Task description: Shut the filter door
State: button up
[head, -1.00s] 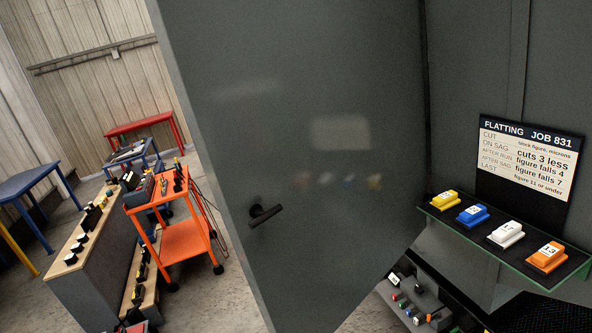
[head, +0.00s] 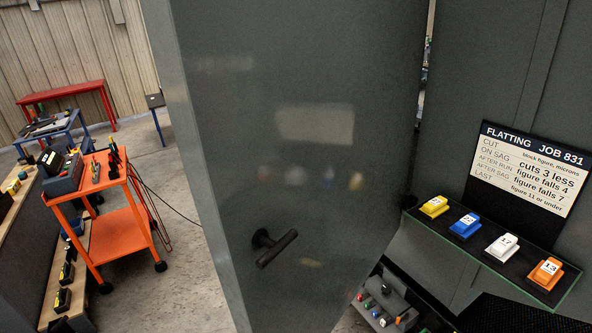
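The filter door (head: 290,80) is a tall dark grey panel filling the middle of the head view. It stands ajar, swung out from the grey enclosure (head: 480,60) on the right. A narrow gap shows between its right edge and the enclosure wall. A black lever handle (head: 276,249) sticks out from the lower part of its face. My gripper is not in view, so its fingers and any contact with the door cannot be seen.
A green-edged shelf (head: 490,259) at right holds yellow, blue, white and orange numbered blocks below a job sign (head: 530,168). An orange cart (head: 118,235) stands left of the door beside a long bench. A grey box with coloured knobs (head: 383,305) is low at right. Floor (head: 185,270) shows between cart and door.

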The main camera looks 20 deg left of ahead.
aim_at(301, 116)
jog(key=u, duration=0.15)
jog(key=i, duration=1)
jog(key=z, duration=0.05)
jog(key=k, duration=0.85)
jog(key=u, duration=0.25)
jog(key=i, duration=0.5)
jog(key=u, duration=0.05)
